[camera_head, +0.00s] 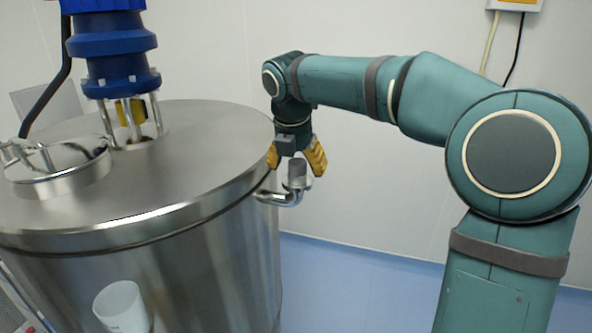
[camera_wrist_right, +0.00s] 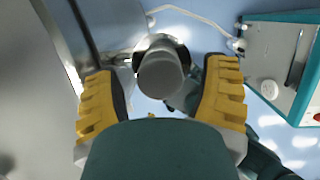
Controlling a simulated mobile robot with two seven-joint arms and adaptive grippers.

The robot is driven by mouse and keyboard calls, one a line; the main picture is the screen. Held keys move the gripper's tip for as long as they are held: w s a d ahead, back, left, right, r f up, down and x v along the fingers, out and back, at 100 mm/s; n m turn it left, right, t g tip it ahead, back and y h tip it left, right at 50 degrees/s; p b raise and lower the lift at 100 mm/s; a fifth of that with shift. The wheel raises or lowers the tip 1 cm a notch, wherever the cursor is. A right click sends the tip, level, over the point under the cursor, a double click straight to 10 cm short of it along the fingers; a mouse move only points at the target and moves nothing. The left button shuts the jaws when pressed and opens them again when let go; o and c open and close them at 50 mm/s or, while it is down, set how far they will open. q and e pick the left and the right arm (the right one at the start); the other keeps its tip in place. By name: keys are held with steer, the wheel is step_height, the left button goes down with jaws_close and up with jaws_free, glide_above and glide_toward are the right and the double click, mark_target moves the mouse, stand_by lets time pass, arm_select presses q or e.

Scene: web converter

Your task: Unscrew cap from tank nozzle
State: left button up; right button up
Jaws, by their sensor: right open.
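The tank (camera_head: 160,210) is a large steel vessel at the left of the head view. Its nozzle (camera_head: 272,198) is a bent pipe at the tank's right side that turns upward. A grey cylindrical cap (camera_head: 297,174) stands upright on the nozzle. The cap also shows from above in the right wrist view (camera_wrist_right: 161,76). My right gripper (camera_head: 297,160) points down over the cap, with its yellow fingers open on either side. In the right wrist view the cap lies between the fingers (camera_wrist_right: 160,95), with a gap on each side. My left gripper is not in view.
A blue motor (camera_head: 110,50) and a round hatch (camera_head: 58,170) sit on the tank lid. A white cup-like object (camera_head: 122,308) shows low before the tank. In the right wrist view, a teal-edged tray (camera_wrist_right: 275,60) holds a white round object (camera_wrist_right: 269,90). Blue floor lies right of the tank.

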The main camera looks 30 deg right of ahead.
steer(key=shift+p, duration=0.4)
stand_by(0.4)
jaws_close()
steer(key=n+p, duration=0.1)
steer(key=n, duration=0.1)
steer(key=shift+s+r+n+y+p, duration=0.1)
steer(key=shift+r+n+y+p, duration=0.05)
steer(key=shift+n+y+p, duration=0.2)
steer(key=shift+n+t, duration=0.3)
steer(key=shift+n, duration=0.45)
steer(key=shift+d+n+y+p, duration=0.1)
steer(key=shift+n+y+p, duration=0.25)
steer(key=shift+n+p, duration=1)
steer(key=shift+n, duration=0.65)
